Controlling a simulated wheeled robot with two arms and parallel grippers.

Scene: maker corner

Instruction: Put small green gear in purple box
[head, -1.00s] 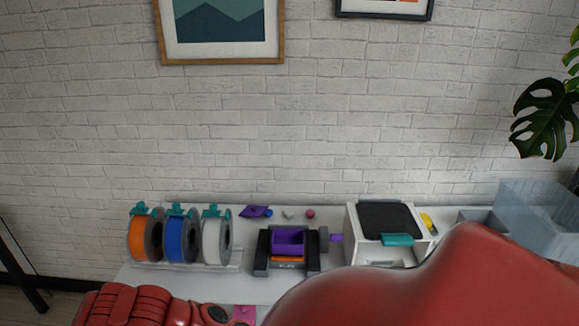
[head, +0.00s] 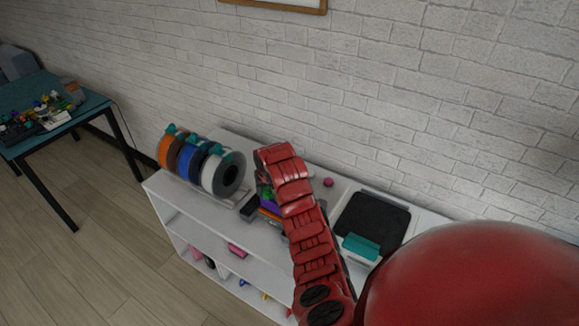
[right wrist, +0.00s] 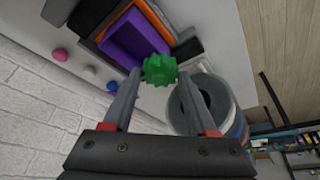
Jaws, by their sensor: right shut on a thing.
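The small green gear (right wrist: 160,70) is between the fingertips of my right gripper (right wrist: 160,74), which is shut on it. In the right wrist view the purple box (right wrist: 122,38) is an open tray just beyond the gear, up and to the left in the picture. The gear appears apart from the box, though the exact gap is hard to judge. In the head view a bit of the purple box (head: 269,206) shows beside my red right forearm, which hides most of it and the gripper. My left gripper is not in view.
Filament spools, including a white one (head: 222,173), stand close to the left of the box. A white machine with a dark top (head: 373,222) stands to the right. A pink ball (head: 328,182) lies on the white shelf behind. A teal table (head: 95,104) is at the far left.

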